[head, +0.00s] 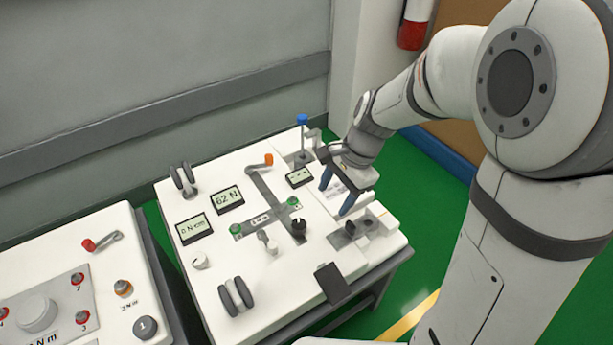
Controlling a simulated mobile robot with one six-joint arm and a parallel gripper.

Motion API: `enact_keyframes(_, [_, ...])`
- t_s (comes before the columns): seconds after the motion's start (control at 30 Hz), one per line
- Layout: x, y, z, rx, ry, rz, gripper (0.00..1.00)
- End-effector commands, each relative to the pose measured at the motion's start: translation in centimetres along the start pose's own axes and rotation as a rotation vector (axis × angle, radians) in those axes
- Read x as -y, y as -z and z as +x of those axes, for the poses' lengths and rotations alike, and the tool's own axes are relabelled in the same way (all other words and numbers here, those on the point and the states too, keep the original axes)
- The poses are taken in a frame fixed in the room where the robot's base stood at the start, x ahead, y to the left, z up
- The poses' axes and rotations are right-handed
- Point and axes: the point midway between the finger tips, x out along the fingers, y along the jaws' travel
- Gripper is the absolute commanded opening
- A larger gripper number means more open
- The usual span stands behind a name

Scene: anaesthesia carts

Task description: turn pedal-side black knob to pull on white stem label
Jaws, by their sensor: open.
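A black knob (299,227) stands upright on the white cart top (318,258), near the crossing grey slots. A flat black pedal (332,283) lies at the cart's front edge, below and right of that knob. Another small dark knob (350,229) sits on a raised block to the right, also close to the pedal. I cannot read the knob markings or make out a white stem label. My gripper (338,191), with blue fingertips, is open and empty above the cart's right part, up and right of the black knob and apart from it.
A blue-topped post (302,132) rises at the cart's back corner. An orange-tipped lever (264,161), small displays (228,199) and dark rollers (236,297) stand on the top. A second cart (75,250) is at left. Green floor lies right.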

Motion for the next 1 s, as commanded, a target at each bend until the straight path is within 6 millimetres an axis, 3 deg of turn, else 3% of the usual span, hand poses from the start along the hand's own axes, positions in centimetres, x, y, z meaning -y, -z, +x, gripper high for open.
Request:
enact_keyframes(0.03, [1.1,0.2,2.4,0.028,-0.009,0.069,0.57])
enact_keyframes(0.2, [3.6,0.0,6.0,0.085,-0.024,0.254,0.57])
enact_keyframes(0.47, [4.2,-0.3,8.9,0.103,-0.032,0.319,0.57])
enact_keyframes(0.73, [4.1,-0.7,13.2,0.103,-0.031,0.318,0.57])
enact_keyframes(1.0, [4.2,-0.9,14.7,0.101,-0.028,0.317,0.57])
